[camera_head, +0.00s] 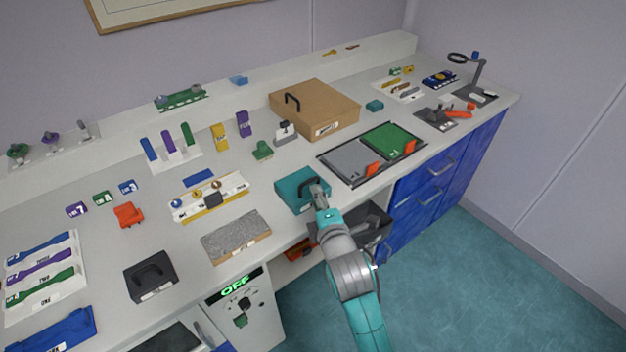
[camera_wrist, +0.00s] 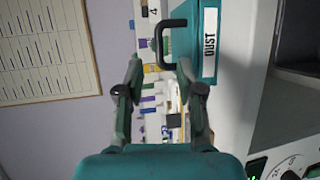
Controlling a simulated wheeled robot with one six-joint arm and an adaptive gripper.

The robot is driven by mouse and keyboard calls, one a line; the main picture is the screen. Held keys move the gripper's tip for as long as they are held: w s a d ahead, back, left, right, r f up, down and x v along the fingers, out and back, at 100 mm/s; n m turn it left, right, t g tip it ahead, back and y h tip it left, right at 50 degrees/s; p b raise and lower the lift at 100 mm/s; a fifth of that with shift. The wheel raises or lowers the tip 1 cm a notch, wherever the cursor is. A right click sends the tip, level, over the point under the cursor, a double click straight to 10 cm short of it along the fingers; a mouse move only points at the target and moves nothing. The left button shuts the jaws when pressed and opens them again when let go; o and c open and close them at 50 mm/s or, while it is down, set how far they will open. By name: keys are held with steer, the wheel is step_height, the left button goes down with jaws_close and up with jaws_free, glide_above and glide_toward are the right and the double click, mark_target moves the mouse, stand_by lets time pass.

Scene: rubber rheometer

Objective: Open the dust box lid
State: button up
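The dust box (camera_head: 288,197) is a teal box near the front edge of the bench, and its lid looks closed. In the wrist view it shows at the top right as a teal block (camera_wrist: 210,68) with a white DUST label. A black loop handle (camera_wrist: 172,22) stands out from it. My gripper (camera_head: 318,190) is at the right end of the box, by the handle, and hides part of it. In the wrist view my gripper (camera_wrist: 161,64) has its two fingers apart with nothing held. The handle lies just ahead of the fingertips; contact cannot be told.
A framed mat with grey and green panels (camera_head: 356,159) lies right of the dust box. A grey textured block (camera_head: 236,236) lies to its left, and a yellow-and-white rack (camera_head: 209,197) is behind that. A cardboard-coloured box (camera_head: 328,98) stands farther back.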

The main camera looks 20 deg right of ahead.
mark_target(310, 180)
steer(key=x, duration=0.8)
steer(key=shift+w+a, duration=0.1)
steer(key=shift+w, duration=0.1)
steer(key=shift+c, duration=0.2)
jaws_close()
